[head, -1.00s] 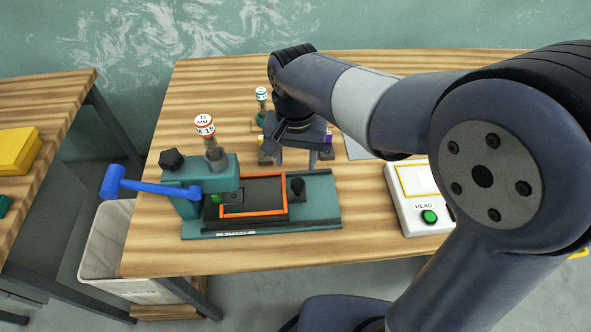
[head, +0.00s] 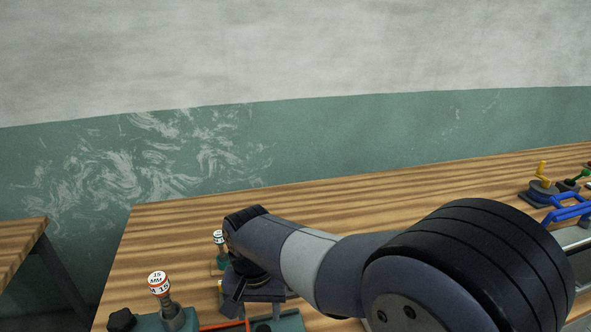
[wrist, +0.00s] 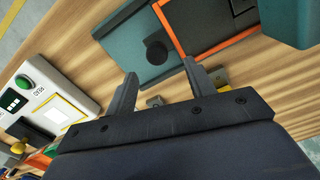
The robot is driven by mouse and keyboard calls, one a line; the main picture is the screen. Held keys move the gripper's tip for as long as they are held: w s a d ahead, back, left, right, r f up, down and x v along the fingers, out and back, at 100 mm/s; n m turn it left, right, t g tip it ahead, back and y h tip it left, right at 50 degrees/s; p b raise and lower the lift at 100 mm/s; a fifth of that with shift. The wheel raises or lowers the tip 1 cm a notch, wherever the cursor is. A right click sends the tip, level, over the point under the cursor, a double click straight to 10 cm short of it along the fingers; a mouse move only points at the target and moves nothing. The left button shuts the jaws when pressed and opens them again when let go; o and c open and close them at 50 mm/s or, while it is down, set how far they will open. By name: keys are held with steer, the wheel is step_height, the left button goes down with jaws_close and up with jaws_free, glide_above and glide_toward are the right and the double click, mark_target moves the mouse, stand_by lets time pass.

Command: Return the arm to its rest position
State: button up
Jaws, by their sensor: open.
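My gripper (wrist: 160,78) shows in the wrist view with its two fingers apart and nothing between them. It is above the wooden bench, beside a teal fixture (wrist: 124,48) with a black knob and an orange-edged frame (wrist: 168,30). In the head view my gripper (head: 254,308) hangs low from my bent arm, over the bench (head: 330,195). The lower picture edge cuts off most of the fixture (head: 290,322) there.
A white box (wrist: 45,108) with a green button lies on the bench. Two stamp-like tools (head: 158,284) (head: 218,240) with round labelled tops stand near my gripper. A yellow-handled device (head: 541,180) and blue handles (head: 568,208) are at the right. The bench's back middle is clear.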

mark_target(262, 330)
step_height(262, 330, down, 6)
steer(key=shift+d+f, duration=0.1)
steer(key=shift+f, duration=0.1)
steer(key=shift+w+d+r, duration=0.1)
steer(key=shift+w+d, duration=0.05)
steer(key=shift+d, duration=0.25)
